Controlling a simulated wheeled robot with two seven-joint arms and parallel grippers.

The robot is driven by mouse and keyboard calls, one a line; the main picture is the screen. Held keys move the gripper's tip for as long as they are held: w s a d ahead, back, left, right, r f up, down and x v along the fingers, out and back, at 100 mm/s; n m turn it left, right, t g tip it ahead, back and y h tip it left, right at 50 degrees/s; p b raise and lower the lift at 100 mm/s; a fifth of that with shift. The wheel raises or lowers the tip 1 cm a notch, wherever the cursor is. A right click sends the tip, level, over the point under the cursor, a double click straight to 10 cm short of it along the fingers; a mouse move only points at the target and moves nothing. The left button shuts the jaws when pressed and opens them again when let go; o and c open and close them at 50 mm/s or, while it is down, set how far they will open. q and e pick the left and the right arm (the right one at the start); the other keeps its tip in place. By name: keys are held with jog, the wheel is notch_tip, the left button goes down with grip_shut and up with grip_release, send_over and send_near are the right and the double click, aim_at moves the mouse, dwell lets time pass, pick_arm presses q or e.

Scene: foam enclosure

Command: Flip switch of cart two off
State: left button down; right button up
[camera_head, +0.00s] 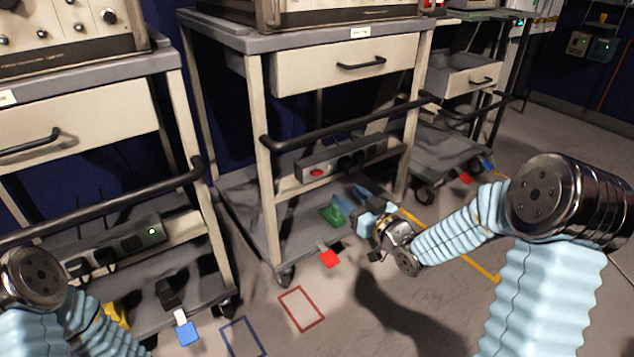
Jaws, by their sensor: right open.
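The middle cart (228,200) carries a grey power strip (345,160) on a rail above its lower shelf, with a red switch (316,173) at the strip's left end. The left cart (185,125) has a similar strip (118,240) with a lit green light (152,231). The cart labels are too small to read. My right gripper (358,206) is open, below and to the right of the red switch and apart from it, by the middle cart's lower shelf. My left arm enters at the bottom left; its gripper cannot be made out.
A green item (333,213) lies near my right gripper. A black handle bar (340,130) crosses the middle cart above the strip. A red tab (329,258) and a blue tab (187,333) sit low by the carts. A third cart (450,150) stands behind right. Floor at right is open.

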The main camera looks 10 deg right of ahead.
aim_at(318, 174)
jog(key=x, duration=1.2)
jog(key=shift+f+b, duration=0.1)
jog(key=shift+b, duration=0.3)
grip_shut()
jog(key=shift+f, duration=0.1)
jog(key=t, duration=0.1)
jog(key=f+t+y, duration=0.1)
jog(key=t, duration=0.1)
jog(key=shift+s+f, duration=0.1)
jog(key=shift+f, duration=0.05)
jog(key=shift+f+t+y, duration=0.3)
jog(key=shift+t+y, duration=0.1)
jog(key=shift+t, duration=0.65)
jog(key=shift+f+t+y, duration=0.35)
jog(key=shift+t+y, duration=0.05)
jog(key=shift+t, duration=0.65)
grip_release()
